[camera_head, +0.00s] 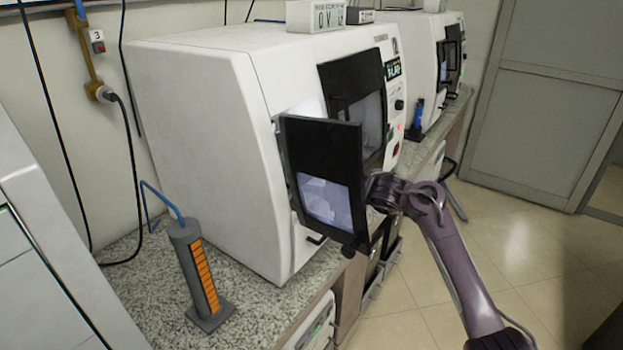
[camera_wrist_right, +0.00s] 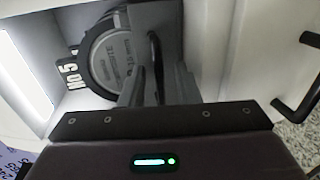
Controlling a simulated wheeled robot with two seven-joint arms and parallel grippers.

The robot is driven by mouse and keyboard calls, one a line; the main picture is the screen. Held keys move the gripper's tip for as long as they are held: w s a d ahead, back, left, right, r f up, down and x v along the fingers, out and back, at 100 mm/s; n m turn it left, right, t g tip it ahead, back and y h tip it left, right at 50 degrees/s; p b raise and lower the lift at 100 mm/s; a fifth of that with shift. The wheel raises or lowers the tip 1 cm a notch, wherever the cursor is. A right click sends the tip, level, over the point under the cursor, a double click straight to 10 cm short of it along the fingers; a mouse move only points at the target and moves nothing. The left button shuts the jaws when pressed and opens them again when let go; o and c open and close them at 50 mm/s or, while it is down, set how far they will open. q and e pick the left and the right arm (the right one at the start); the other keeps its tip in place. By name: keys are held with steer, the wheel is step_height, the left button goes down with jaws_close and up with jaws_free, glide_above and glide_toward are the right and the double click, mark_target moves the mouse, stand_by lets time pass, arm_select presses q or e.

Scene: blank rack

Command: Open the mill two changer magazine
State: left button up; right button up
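The near white mill (camera_head: 200,100) stands on the granite counter. A black-framed panel with a window (camera_head: 322,135) stands swung outward from its front. My right arm comes in from the lower right, and its wrist is beside that panel's right edge. The panel hides my right gripper's fingers in the head view. In the right wrist view my right gripper (camera_wrist_right: 146,80) has its fingers close together by a grey plate and a thin dark bar (camera_wrist_right: 155,50). I cannot tell whether they grip it. A round grey disc (camera_wrist_right: 112,58) sits behind, beside a "NO 5" label. My left gripper is not in view.
Black handles (camera_wrist_right: 296,85) sit on a white surface beside my right gripper. A grey post with an orange strip (camera_head: 197,275) stands on the counter at the left. A second mill (camera_head: 425,50) stands farther back. The tiled floor at the right is clear.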

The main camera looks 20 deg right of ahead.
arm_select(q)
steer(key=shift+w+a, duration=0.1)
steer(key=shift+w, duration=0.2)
arm_select(e)
steer(key=shift+c, duration=0.2)
jaws_close()
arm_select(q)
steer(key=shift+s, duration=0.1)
